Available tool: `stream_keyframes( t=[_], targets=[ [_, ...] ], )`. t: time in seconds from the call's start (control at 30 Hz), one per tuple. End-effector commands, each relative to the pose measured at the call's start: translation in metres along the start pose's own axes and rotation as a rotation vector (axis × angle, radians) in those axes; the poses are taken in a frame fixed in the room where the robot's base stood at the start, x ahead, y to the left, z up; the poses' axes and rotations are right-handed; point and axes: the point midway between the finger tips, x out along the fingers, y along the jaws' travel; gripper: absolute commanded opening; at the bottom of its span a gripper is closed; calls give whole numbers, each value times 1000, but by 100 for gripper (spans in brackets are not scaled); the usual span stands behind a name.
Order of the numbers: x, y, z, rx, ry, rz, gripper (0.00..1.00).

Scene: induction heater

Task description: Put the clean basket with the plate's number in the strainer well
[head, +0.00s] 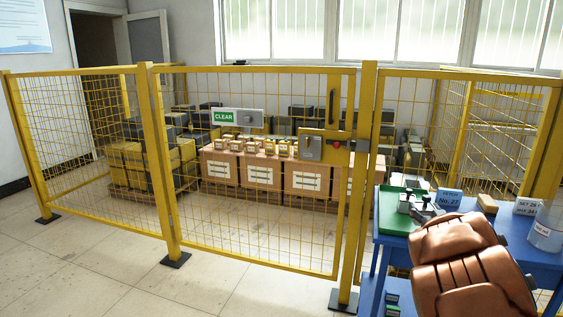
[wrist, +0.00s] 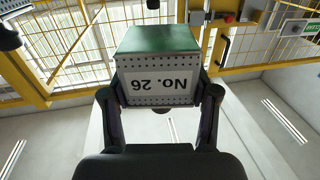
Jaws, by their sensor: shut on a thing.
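In the wrist view my gripper (wrist: 160,95) is shut on a small perforated basket (wrist: 160,103), one dark finger at each side. Its white label (wrist: 165,87) reads "No. 26" and appears upside down in this picture. A green face (wrist: 158,40) shows above the label. In the head view a blue card (head: 448,197) reading "No. 27" stands on the blue table (head: 398,242). A white card (head: 527,208) beside it has small print, hard to read. I cannot make out the strainer well.
A green tray (head: 390,222) with grey items stands at the table's left. A clear container (head: 546,232) stands at its right, with a small tan block (head: 487,204) between. Floor in front is free.

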Motion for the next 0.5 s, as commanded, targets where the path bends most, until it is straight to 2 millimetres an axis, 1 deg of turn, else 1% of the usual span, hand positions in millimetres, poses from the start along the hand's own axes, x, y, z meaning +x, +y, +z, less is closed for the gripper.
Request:
stream_keyframes(
  t=[0.03,0.27,0.3,0.5],
  targets=[
    [4,-19,-1,0,0,-15,20],
    [13,-93,-3,0,1,-59,20],
    [13,-106,-3,-1,1,-68,20],
    [12,-168,-4,0,0,-106,20]
  ],
)
